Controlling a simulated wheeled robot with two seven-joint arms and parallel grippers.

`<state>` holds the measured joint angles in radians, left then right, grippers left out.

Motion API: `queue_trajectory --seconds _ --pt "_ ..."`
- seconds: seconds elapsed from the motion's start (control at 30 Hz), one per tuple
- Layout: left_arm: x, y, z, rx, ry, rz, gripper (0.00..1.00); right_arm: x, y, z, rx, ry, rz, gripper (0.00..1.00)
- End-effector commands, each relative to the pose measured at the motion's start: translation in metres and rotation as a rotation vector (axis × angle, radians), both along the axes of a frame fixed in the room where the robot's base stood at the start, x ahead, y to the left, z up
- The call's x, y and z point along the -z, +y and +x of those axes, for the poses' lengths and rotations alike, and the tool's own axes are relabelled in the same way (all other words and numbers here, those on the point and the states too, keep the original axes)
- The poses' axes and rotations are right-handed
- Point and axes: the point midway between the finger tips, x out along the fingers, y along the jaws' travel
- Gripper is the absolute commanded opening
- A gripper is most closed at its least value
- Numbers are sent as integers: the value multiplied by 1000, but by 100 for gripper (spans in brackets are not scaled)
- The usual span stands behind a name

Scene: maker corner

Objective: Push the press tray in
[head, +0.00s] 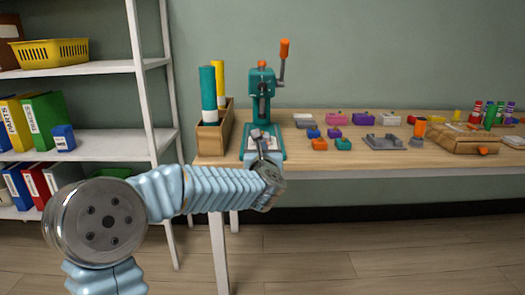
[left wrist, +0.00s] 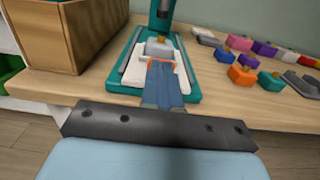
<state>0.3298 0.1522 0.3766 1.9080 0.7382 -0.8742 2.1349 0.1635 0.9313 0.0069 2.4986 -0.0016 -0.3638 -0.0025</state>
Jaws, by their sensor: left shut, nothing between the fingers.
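The teal press (head: 262,88) with an orange-tipped lever stands on the table behind my left arm. Its pale press tray (left wrist: 129,80) lies flat on the teal base in the left wrist view, in front of the press column, with a grey block (left wrist: 157,46) on it. My left gripper (left wrist: 163,64) is shut and empty. Its fingers point toward the column, over the front of the tray and close to the block; I cannot tell whether they touch. In the head view the left gripper (head: 262,138) partly hides the tray. My right gripper is not in view.
A wooden box (head: 214,132) with teal and yellow rolls stands left of the press. Several coloured blocks, a grey fixture (head: 384,142) and a wooden case (head: 460,140) lie to the right. A white shelf (head: 100,68) is at the left.

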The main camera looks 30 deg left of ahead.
Motion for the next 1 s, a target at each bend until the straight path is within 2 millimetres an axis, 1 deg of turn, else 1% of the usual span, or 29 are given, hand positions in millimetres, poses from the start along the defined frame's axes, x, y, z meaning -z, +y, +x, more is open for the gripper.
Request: queue_trajectory --seconds 0.07,0.2,0.3,0.4,0.5,0.8,1.0 --pt "4 6 10 -1 0 -2 0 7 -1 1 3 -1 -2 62" --pt "4 23 39 0 -2 -3 0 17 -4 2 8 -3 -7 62" --pt "2 34 56 0 -1 -2 0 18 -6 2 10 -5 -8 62" --pt "2 41 67 1 -1 -2 0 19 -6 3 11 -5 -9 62" --pt "0 43 71 1 -1 1 0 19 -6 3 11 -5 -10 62" --pt "0 43 71 1 -1 1 0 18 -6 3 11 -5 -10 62" --pt "2 44 70 2 -1 0 0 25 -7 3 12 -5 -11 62"
